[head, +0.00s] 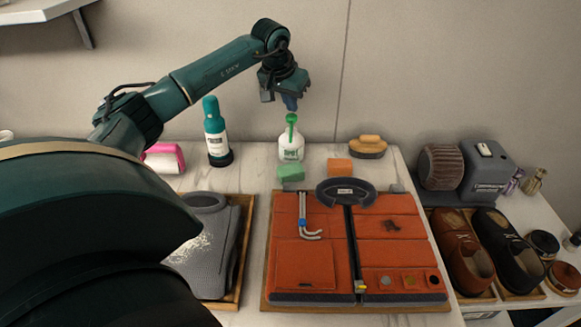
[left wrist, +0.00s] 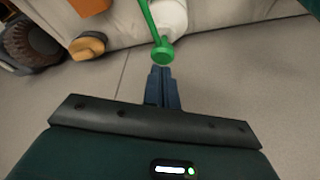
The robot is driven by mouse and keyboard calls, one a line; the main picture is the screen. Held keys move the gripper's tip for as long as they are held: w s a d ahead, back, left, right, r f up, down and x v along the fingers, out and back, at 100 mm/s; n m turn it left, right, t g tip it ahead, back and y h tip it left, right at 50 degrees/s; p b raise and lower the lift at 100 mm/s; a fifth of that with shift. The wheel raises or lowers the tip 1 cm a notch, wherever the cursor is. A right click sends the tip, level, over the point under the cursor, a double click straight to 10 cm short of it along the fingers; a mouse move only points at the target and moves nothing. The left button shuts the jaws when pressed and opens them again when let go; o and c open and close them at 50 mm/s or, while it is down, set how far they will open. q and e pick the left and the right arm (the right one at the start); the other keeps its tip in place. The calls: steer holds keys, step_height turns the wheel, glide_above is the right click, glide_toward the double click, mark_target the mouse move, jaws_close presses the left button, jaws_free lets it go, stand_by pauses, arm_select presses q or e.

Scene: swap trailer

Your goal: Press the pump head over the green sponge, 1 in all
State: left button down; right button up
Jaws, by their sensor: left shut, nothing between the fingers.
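The white pump bottle (head: 291,148) with a green pump head (head: 291,118) stands upright at the back of the table. In the left wrist view the green pump head (left wrist: 162,50) shows just beyond my fingertips. The green sponge (head: 291,172) lies on the table right in front of the bottle. My left gripper (head: 290,104) points down above the pump head, very close to it; I cannot tell whether they touch. It is shut and empty, and its shut fingers show in the left wrist view (left wrist: 160,72). My right gripper is not in view.
A teal-capped bottle (head: 216,135) stands to the left. An orange block (head: 339,167) and a wooden brush (head: 368,147) are to the right. Shoes (head: 463,245) sit on a side table.

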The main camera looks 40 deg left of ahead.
arm_select(q)
steer(key=shift+r, duration=0.15)
step_height(320, 180, up, 6)
steer(key=p, duration=0.5)
stand_by(0.3)
